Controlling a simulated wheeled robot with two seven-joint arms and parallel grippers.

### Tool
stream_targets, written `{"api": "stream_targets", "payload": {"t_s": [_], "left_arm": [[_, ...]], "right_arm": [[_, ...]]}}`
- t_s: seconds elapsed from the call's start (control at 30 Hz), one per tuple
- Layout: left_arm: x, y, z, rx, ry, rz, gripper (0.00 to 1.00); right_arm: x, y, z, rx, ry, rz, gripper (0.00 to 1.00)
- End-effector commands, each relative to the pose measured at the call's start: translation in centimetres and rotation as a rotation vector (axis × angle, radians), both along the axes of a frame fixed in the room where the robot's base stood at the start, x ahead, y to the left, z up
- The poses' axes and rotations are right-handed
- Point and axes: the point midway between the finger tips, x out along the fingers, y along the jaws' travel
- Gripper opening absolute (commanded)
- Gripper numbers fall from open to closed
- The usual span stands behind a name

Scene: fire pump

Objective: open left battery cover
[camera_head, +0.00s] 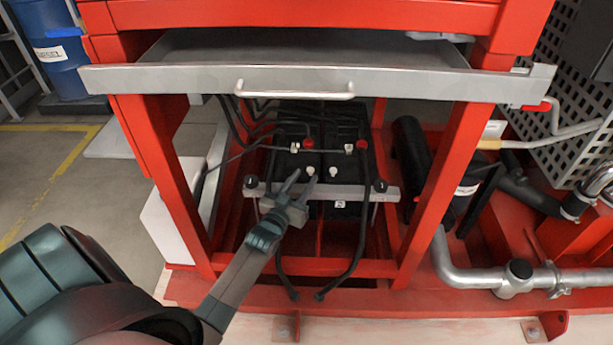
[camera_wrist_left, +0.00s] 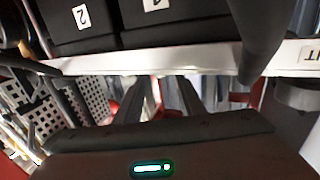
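Two black batteries sit side by side inside the red frame, the left one (camera_head: 290,160) and the right one (camera_head: 345,185). Red caps (camera_head: 308,143) and pale caps (camera_head: 308,171) show on top. I cannot tell which part is the left battery cover. A grey metal bar (camera_head: 350,191) crosses their front, with a black knob (camera_head: 251,182) at its left end. My left gripper (camera_head: 304,177) is open and empty, its fingertips in front of the left battery near a pale cap; contact cannot be told. In the left wrist view, black battery sides (camera_wrist_left: 150,25) show beyond the bar (camera_wrist_left: 150,62). My right gripper is out of view.
A grey drawer (camera_head: 170,80) with a handle (camera_head: 294,92) overhangs the batteries. Red posts (camera_head: 440,190) stand on both sides. Black cables (camera_head: 362,230) hang in front. Metal pipes (camera_head: 470,272) lie at right; a blue drum (camera_head: 62,65) stands at far left.

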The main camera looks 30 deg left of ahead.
Motion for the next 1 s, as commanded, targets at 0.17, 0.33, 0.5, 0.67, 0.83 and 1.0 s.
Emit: {"api": "stream_targets", "payload": {"t_s": [0.17, 0.33, 0.5, 0.67, 0.83, 1.0], "left_arm": [[1.9, 0.3, 0.0, 0.0, 0.0, 0.0, 0.36], [2.5, 0.4, 0.0, 0.001, 0.001, 0.0, 0.36], [2.5, 0.4, 0.0, 0.001, 0.001, 0.0, 0.36], [2.5, 0.4, 0.0, 0.001, 0.001, 0.0, 0.19], [2.5, 0.4, 0.0, 0.001, 0.0, 0.0, 0.0], [2.4, 0.4, 0.0, -0.004, -0.002, 0.0, 0.0]], "right_arm": [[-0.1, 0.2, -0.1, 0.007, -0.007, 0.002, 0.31], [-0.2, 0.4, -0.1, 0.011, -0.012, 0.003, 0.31], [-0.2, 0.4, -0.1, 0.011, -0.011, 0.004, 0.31], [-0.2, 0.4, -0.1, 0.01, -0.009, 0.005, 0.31], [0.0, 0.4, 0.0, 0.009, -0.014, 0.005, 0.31], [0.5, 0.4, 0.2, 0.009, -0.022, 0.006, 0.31]]}}
